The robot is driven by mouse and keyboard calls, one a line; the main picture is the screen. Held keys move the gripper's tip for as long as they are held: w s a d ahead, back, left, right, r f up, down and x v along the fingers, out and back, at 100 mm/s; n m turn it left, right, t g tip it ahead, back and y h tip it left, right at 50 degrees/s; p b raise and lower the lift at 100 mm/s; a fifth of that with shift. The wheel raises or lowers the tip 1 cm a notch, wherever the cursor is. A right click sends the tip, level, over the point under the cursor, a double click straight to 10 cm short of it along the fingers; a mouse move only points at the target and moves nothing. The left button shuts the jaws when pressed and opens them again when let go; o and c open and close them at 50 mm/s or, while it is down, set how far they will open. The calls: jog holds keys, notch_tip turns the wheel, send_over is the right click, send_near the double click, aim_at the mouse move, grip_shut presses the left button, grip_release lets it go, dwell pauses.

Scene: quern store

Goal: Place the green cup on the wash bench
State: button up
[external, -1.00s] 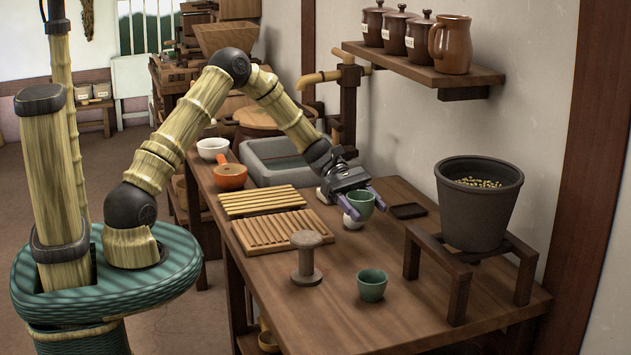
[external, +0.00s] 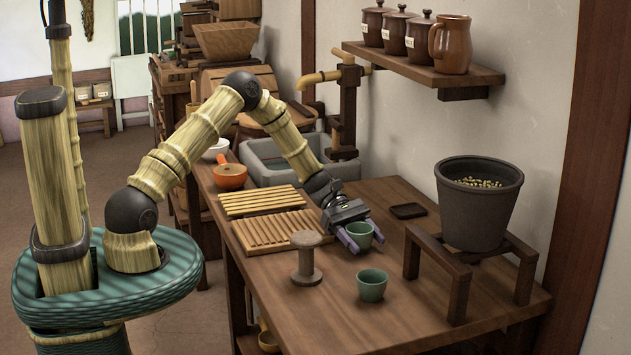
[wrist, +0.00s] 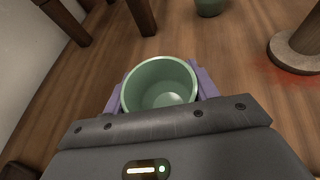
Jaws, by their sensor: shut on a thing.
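My gripper (external: 352,238) is shut on a small green cup (external: 361,233), with its purple fingers on either side of the cup. In the wrist view the held cup (wrist: 160,88) is upright and looks empty, between the fingers of my gripper (wrist: 158,92). The cup is low over the wooden bench (external: 400,315); I cannot tell whether its base touches the wood. A second green cup (external: 371,287) stands upright on the bench in front of it, and its lower part shows in the wrist view (wrist: 209,6).
A wooden spool-shaped stand (external: 306,262) is left of my gripper. Slatted racks (external: 265,202), an orange pan (external: 230,177) and a grey stone basin (external: 262,178) lie farther back. A dark pot (external: 477,220) on a wooden stand (external: 459,290) is at the right.

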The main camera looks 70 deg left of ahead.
jog(key=o, duration=1)
jog(key=shift+r, duration=0.1)
jog(key=v, duration=1.2)
jog(key=shift+p, duration=0.4)
